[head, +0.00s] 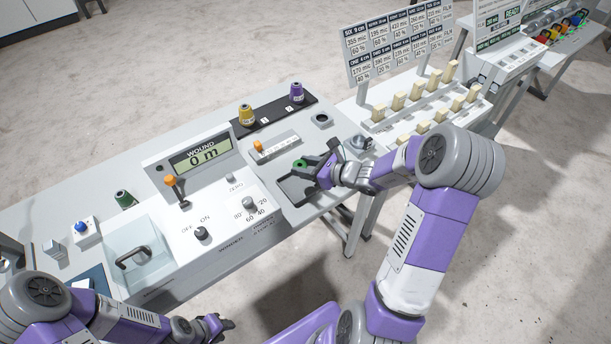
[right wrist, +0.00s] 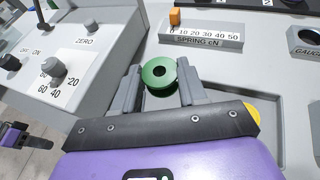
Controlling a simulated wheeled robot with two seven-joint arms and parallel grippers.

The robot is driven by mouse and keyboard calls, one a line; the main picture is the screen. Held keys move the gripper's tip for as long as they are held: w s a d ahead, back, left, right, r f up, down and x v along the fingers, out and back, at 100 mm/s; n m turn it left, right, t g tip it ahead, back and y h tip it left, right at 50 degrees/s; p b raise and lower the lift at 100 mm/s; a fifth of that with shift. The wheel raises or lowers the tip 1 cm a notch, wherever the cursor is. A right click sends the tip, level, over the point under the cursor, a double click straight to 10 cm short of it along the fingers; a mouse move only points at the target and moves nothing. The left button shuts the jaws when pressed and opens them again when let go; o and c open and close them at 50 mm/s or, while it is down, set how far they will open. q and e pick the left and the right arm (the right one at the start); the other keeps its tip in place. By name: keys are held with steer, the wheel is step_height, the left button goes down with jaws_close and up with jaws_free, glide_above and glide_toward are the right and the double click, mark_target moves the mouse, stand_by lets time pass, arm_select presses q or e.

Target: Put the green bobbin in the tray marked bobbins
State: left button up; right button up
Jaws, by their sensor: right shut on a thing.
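The green bobbin (head: 301,163) is a small flanged spool with a dark centre hole. My right gripper (head: 308,170) is shut on it, above the right end of the grey bench. In the right wrist view the bobbin (right wrist: 158,75) sits between the two grey fingers (right wrist: 160,88), its round face showing. A dark grey recessed area (head: 290,191) lies beside and under the right gripper, partly hidden by it. No label reading bobbins is legible. My left gripper (head: 222,325) is low in front of the bench, apart from everything; its jaw opening is unclear.
A spring scale with an orange slider (right wrist: 203,42) is behind the bobbin. A gauge hole (head: 321,119) is to its right. Yellow (head: 246,115) and purple (head: 297,93) spools stand at the back. A green spool (head: 124,199) stands further left. A rack with cream blocks (head: 425,105) is at right.

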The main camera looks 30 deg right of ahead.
mark_target(305, 187)
steer(key=shift+s+f, duration=0.2)
steer(key=shift+f, duration=0.8)
step_height(305, 187, down, 2)
steer(key=shift+w+f+b, duration=0.1)
steer(key=shift+b, duration=0.3)
step_height(305, 187, down, 2)
steer(key=shift+f+b, duration=0.15)
steer(key=shift+b, duration=0.2)
steer(key=shift+f, duration=0.15)
steer(key=shift+f, duration=0.15)
steer(key=o, duration=1.1)
